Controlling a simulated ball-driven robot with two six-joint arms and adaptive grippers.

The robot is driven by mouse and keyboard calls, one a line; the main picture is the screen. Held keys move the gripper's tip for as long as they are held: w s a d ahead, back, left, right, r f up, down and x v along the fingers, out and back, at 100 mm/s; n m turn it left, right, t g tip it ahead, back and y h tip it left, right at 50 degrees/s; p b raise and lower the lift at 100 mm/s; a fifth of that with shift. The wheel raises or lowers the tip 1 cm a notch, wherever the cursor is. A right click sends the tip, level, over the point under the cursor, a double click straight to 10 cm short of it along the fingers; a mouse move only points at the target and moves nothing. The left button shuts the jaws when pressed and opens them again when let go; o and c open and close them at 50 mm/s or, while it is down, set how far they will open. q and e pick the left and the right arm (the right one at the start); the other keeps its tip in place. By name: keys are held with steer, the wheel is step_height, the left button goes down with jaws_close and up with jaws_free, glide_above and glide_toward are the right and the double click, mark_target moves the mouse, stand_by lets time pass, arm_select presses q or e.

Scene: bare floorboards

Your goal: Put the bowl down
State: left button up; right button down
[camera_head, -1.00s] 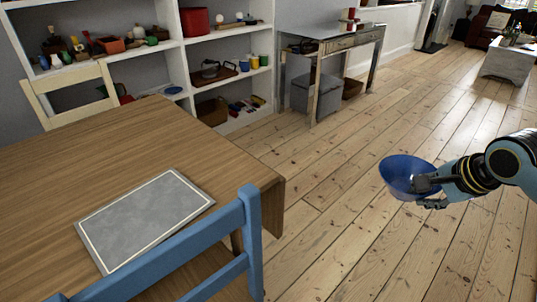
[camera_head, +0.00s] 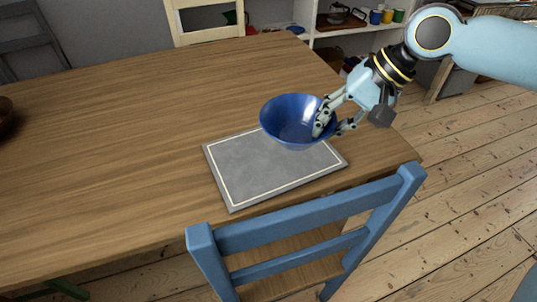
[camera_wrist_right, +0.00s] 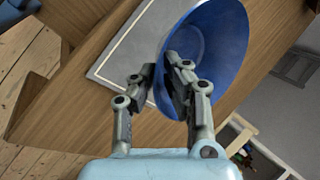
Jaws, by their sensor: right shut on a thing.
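A blue bowl (camera_head: 290,127) is upright, slightly tilted, over the back right part of a grey placemat (camera_head: 260,175) with a pale border line. My right gripper (camera_head: 327,124) is shut on the bowl's right rim, one finger inside and one outside. In the right wrist view the bowl (camera_wrist_right: 228,50) fills the upper middle, its wall between the fingers of the gripper (camera_wrist_right: 168,82). The placemat (camera_wrist_right: 125,60) shows left of it there. I cannot tell whether the bowl's base touches the mat. My left gripper is not in view.
The wooden table (camera_head: 120,140) is mostly clear, with a brown bowl-like thing (camera_head: 6,117) at its left edge. A blue chair (camera_head: 310,235) stands at the near side, a cream chair (camera_head: 207,20) at the far side. Shelves (camera_head: 350,30) stand behind.

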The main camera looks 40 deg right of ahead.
mark_target(280, 132)
steer(key=w+a+f, duration=0.2)
steer(key=w+a+f+b, duration=0.1)
steer(key=w+a+f, duration=0.1)
steer(key=w, duration=0.1)
steer(key=w+a+f+b, duration=0.1)
steer(key=w+a+f, duration=0.1)
steer(key=shift+w+a, duration=0.35)
steer(key=shift+a, duration=0.05)
step_height(280, 132, down, 4)
steer(key=shift+f+b, duration=0.1)
steer(key=shift+b, duration=0.5)
steer(key=c, duration=1.4)
jaws_free()
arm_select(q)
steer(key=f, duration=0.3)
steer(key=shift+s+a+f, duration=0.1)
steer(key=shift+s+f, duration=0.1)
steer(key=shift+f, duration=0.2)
arm_select(e)
steer(key=p+v, duration=0.3)
steer(key=v, duration=0.9)
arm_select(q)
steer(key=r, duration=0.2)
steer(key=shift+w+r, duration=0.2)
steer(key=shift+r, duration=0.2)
